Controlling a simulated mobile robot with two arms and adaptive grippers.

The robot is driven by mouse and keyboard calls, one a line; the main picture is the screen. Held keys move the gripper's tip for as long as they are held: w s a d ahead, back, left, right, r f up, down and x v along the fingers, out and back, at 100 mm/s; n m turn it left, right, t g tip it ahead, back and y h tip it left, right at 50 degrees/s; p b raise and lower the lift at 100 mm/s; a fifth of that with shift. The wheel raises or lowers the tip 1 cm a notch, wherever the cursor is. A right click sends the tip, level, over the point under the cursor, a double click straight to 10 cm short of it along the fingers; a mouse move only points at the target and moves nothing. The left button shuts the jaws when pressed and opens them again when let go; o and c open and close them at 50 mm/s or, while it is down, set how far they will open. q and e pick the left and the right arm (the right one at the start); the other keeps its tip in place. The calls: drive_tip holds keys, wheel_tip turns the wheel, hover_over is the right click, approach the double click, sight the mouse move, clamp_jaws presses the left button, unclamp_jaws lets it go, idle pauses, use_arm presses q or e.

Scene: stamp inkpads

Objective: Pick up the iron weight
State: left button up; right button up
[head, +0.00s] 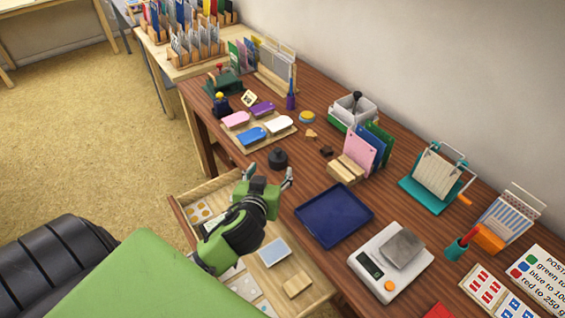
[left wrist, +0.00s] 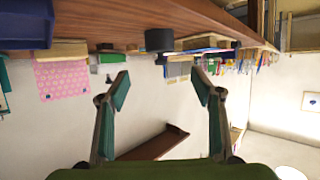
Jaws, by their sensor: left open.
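The iron weight (head: 278,158) is a dark, short cylinder with a small knob, standing on the wooden table near its front edge. It also shows in the left wrist view (left wrist: 159,40), dark and round-sided, in line with the gap between the fingers and beyond their tips. My left gripper (head: 268,172) is open and empty, just in front of the weight, with its fingers spread toward it. The fingers also show spread in the left wrist view (left wrist: 160,80). No contact with the weight is visible. My right gripper is in neither view.
A tray of coloured inkpads (head: 265,142) lies behind the weight. A blue tray (head: 334,214) is to the right, then a white scale (head: 391,262) bearing a grey block (head: 403,248). An open drawer (head: 310,292) juts out below my left arm.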

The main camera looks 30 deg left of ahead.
sight(277, 155)
use_arm(q)
drive_tip(key=x, duration=0.8)
drive_tip(key=shift+w+a+f+p, duration=0.1)
drive_tip(key=shift+w+a+p, duration=0.05)
drive_tip(key=shift+p, duration=0.15)
drive_tip(key=shift+x, duration=2.1)
drive_tip(key=shift+f, duration=0.15)
drive_tip(key=c, duration=1.6)
clamp_jaws()
drive_tip(key=shift+w+r, duration=0.1)
drive_tip(key=shift+r, duration=0.2)
